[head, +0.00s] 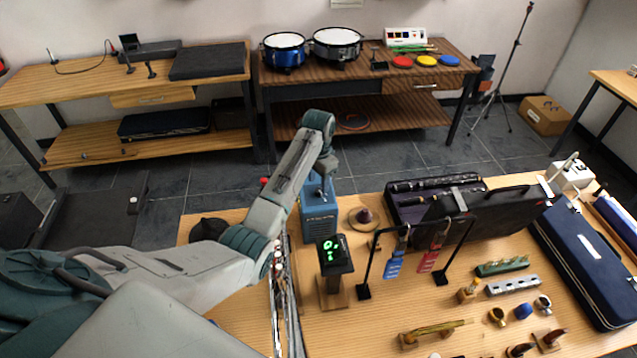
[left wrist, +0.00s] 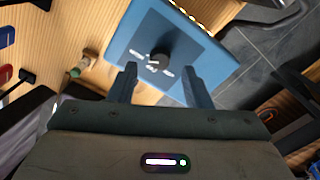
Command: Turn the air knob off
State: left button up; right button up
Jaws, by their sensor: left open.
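The blue box (head: 317,226) stands upright at the back left of the near wooden table. In the left wrist view, its blue face (left wrist: 135,24) carries a dark panel with a round black knob (left wrist: 160,57) and white markings around it. My left gripper (left wrist: 160,84) is open, with its two fingers apart just short of the knob and nothing between them. In the head view, my left arm reaches over the table and its wrist hangs above the box, hiding the knob and most of the fingers. The right gripper is out of view.
A dark stand with a green display (head: 333,254) stands just in front of the box. A black rack with blue and red tags (head: 415,240) and an open instrument case (head: 480,215) are to the right. A cymbal-like disc (head: 365,218) lies close beside the box.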

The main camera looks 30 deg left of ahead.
aim_at(318, 190)
pick_arm(q)
notch_tip(318, 190, down, 2)
jog(key=shift+w+f, duration=0.1)
jog(key=shift+f, duration=0.05)
jog(key=shift+f+p, duration=0.3)
jog(key=shift+f, duration=0.1)
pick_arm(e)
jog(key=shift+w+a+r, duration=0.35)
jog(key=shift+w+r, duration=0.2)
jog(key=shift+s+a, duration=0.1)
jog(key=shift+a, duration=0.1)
pick_arm(q)
grip_shut()
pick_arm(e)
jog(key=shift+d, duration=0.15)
